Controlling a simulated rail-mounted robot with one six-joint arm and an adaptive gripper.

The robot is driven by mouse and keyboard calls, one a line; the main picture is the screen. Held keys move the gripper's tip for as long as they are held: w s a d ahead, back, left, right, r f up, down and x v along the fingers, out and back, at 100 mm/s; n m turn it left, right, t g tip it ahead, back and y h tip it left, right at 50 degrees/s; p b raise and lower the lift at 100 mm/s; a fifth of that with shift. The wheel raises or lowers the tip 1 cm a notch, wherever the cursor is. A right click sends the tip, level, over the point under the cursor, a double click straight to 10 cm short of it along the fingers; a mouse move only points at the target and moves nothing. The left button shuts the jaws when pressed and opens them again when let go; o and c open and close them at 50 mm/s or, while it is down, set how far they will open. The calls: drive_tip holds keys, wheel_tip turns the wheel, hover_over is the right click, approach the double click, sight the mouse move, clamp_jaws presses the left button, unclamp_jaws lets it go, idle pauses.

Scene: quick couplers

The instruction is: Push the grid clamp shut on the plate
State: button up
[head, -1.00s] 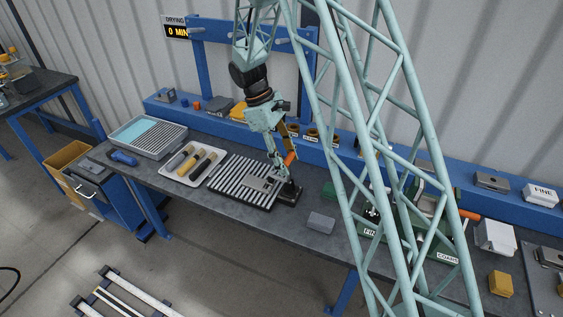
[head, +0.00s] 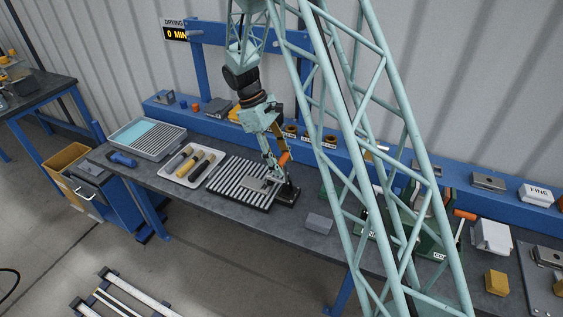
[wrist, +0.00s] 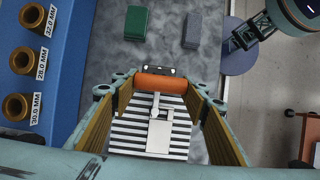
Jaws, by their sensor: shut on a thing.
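The grid clamp has an orange handle (head: 284,158) and a dark base (head: 288,195) at the right end of the slatted grid (head: 228,178). A small grey plate (head: 259,184) lies on the grid near the clamp; it also shows in the wrist view (wrist: 168,135). My gripper (head: 281,163) is at the raised handle, above the grid's right end. In the wrist view the orange handle (wrist: 162,85) lies crosswise between my fingers (wrist: 162,92), which are shut on it. Whether the clamp's pressing end touches the plate cannot be told.
A tray of brushes or rollers (head: 194,166) and a grey bin (head: 147,137) stand left of the grid. A grey block (head: 319,222) lies to the right. Ringed sockets on the blue rail (head: 330,142) are behind.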

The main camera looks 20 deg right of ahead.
drive_tip(key=o, duration=1.2)
drive_tip(key=shift+a+f, duration=0.1)
drive_tip(key=shift+a, duration=0.05)
drive_tip(key=v, duration=1.2)
